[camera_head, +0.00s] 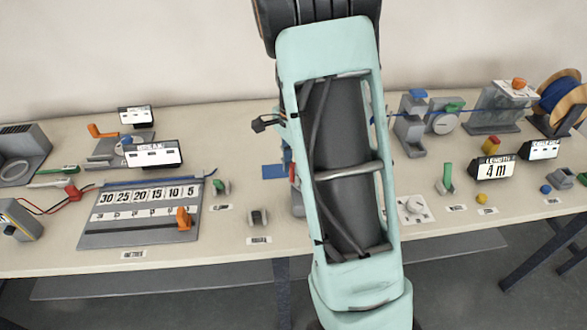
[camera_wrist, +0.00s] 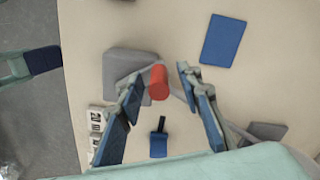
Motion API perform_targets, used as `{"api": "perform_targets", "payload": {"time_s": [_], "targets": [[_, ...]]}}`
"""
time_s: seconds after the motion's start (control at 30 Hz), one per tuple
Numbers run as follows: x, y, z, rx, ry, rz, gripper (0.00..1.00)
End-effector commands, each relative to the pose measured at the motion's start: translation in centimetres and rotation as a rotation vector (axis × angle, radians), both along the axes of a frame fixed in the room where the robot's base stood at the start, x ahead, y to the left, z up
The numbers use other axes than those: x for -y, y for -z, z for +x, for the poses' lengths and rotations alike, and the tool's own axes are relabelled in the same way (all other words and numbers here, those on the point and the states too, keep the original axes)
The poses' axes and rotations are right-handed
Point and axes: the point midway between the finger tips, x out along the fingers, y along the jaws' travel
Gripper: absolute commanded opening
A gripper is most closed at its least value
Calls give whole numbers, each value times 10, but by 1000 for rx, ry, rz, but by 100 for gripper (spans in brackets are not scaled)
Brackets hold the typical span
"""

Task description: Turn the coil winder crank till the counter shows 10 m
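The length counter (camera_head: 495,170) reads 4 m on the right side of the bench in the head view. In the wrist view, a red cylindrical knob (camera_wrist: 158,82), apparently the crank handle, stands between my fingertips. A grey block (camera_wrist: 122,66) lies beside it, and a grey bar extends to the right behind my finger. My gripper (camera_wrist: 159,84) is open, with its blue-padded fingers on either side of the knob and a gap showing. In the head view, my arm hides most of the winder; a bit of red (camera_head: 293,174) shows at the arm's left edge.
A blue flat pad (camera_wrist: 223,40) lies near the gripper. In the head view, a grey board numbered 5 to 30 (camera_head: 100,238) lies left. A blue spool (camera_head: 562,97) and grey wire-guide devices (camera_head: 410,130) stand right. The bench's front edge is close.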

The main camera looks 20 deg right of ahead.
Motion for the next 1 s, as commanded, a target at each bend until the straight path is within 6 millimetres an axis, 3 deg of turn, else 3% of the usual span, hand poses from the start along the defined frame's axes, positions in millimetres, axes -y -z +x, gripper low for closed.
{"api": "perform_targets", "payload": {"time_s": [0.23,0.37,0.8,1.0], "targets": [[0,-1,0,-1,0,1,33],[0,-11,0,0,0,1,33],[0,-98,0,2,-1,-1,33],[0,-118,0,1,0,0,33]]}}
